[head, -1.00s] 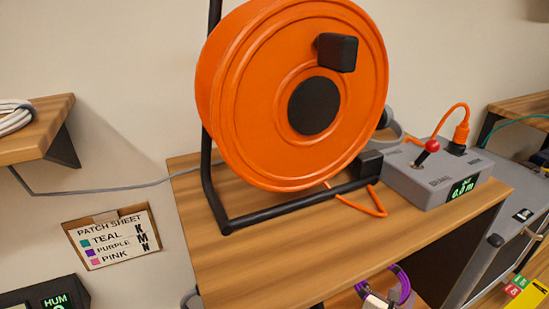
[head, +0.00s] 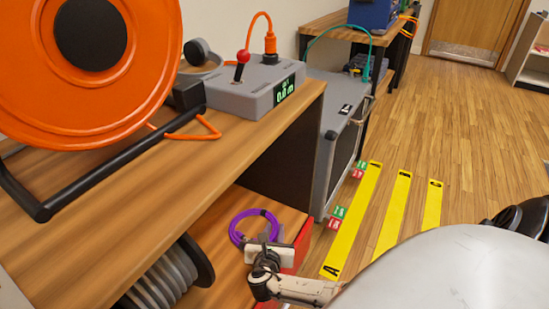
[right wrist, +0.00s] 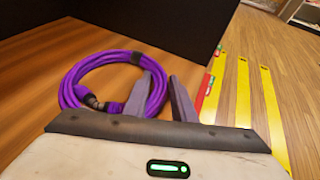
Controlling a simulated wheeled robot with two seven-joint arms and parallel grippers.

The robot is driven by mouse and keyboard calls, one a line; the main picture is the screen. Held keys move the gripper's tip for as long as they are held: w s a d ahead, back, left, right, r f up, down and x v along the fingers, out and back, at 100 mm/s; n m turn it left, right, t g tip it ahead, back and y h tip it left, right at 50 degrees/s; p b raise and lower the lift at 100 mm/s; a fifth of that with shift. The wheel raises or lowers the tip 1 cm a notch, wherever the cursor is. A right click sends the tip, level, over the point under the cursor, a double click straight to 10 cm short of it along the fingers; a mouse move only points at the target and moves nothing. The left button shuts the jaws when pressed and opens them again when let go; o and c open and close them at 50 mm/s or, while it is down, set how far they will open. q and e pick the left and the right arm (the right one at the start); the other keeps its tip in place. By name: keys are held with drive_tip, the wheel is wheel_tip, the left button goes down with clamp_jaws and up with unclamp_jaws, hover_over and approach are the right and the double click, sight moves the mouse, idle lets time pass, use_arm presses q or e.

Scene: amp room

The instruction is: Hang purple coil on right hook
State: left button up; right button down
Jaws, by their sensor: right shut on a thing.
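The purple coil (head: 236,228) is a round bundle of cable with a dark band and dark connector ends. My right gripper (head: 264,248) is shut on it at its right side, in front of the lower wooden shelf. In the right wrist view the coil (right wrist: 70,78) extends left from my right gripper's fingers (right wrist: 168,88), with its connectors beside the left finger. I cannot tell whether the coil touches the shelf. My left gripper is not in view. No hook is visible.
An orange cable reel (head: 60,95) and a grey control box (head: 255,92) stand on the wooden bench above. A dark reel of grey cable (head: 165,280) sits lower left. A red object (head: 301,243) is close behind my gripper. Yellow floor strips (head: 352,220) lie right, with open floor beyond.

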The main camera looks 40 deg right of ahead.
drive_tip(key=c, duration=1.5)
unclamp_jaws()
drive_tip(key=shift+f+b, duration=0.35)
drive_tip(key=shift+b, duration=0.15)
drive_tip(key=shift+s+a+r+p, duration=0.4)
drive_tip(key=shift+a+r+p, duration=0.2)
drive_tip(key=shift+p, duration=0.1)
drive_tip(key=p+v, duration=0.3)
drive_tip(key=v, duration=0.4)
drive_tip(key=shift+s+r+p, duration=0.25)
drive_tip(key=shift+r+p, duration=0.05)
drive_tip(key=shift+p, duration=0.1)
drive_tip(key=shift+s+a+r, duration=0.15)
drive_tip(key=shift+s+a, duration=0.2)
drive_tip(key=shift+a, duration=0.15)
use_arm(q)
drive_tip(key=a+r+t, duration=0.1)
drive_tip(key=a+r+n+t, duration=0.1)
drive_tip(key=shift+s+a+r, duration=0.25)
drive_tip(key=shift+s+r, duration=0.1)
